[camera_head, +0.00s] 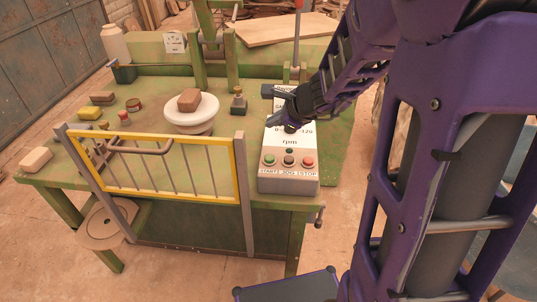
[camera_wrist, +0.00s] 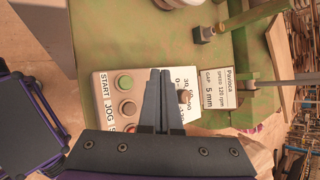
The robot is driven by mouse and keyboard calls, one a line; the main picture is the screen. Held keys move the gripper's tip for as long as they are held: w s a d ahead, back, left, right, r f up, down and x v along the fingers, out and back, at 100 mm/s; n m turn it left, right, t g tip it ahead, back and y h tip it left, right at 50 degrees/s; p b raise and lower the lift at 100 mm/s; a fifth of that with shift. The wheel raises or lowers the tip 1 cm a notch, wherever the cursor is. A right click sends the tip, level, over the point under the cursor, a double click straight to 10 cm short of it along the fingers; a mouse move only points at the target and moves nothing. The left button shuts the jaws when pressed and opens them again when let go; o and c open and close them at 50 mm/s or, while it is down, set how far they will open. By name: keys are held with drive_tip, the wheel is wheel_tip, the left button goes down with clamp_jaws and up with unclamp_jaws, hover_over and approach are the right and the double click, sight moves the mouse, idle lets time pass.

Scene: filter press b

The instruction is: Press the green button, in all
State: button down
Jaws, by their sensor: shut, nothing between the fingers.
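The control box (camera_head: 289,181) stands at the right front of the green bench, with a row of three buttons along its front. The green button (camera_head: 270,160) is at the left end, above the word START. It also shows uncovered in the wrist view (camera_wrist: 125,82), left of my fingers. A dark button (camera_head: 289,161) marked JOG is in the middle and a red button (camera_head: 308,162) marked STOP is at the right. My gripper (camera_wrist: 160,71) is shut and empty. It is over the box's upper part, behind the button row, apart from the green button.
A yellow-framed guard (camera_head: 150,165) stands along the bench's front, left of the box. A white round dish with a brown block (camera_head: 189,99) on it sits mid-bench. A knob (camera_wrist: 183,96) on the box is close to my fingers. Above the button row the space looks clear.

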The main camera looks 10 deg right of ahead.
sight(273, 159)
wheel_tip(273, 159, down, 9)
drive_tip(key=b, duration=0.7)
drive_tip(key=shift+b, duration=0.3)
drive_tip(key=shift+r, duration=0.1)
idle(1.6)
drive_tip(key=shift+f, duration=0.45)
